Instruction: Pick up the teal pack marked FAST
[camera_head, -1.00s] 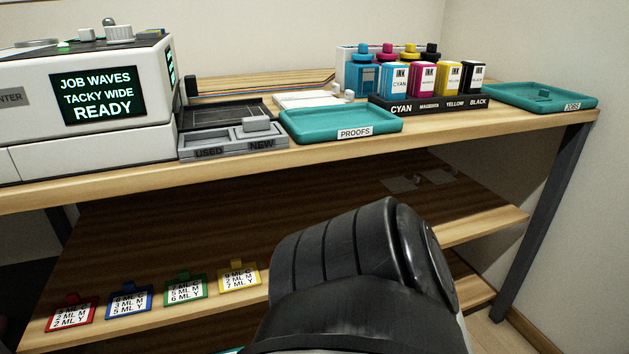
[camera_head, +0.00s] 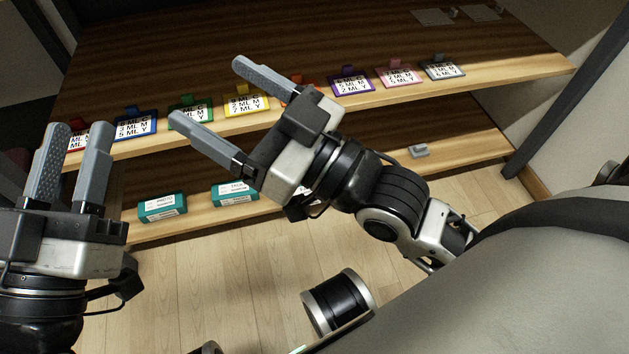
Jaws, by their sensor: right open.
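Two teal packs lie on the lower shelf in the head view: a left teal pack (camera_head: 162,207) and a right teal pack (camera_head: 236,193). Each has a white label, but the print is too small to tell surely which reads FAST. My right gripper (camera_head: 206,90) is open and empty, with its fingers spread in front of the tagged shelf and its body above and right of the right pack in the picture. My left gripper (camera_head: 77,128) is at the left edge, its fingers partly apart with nothing seen between them.
A row of coloured recipe tags, including a green tag (camera_head: 190,112) and a purple tag (camera_head: 351,81), lines the upper shelf edge (camera_head: 480,82). A small grey item (camera_head: 418,151) lies on the lower shelf at right. A dark table leg (camera_head: 570,90) stands at right. Bare floor shows below.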

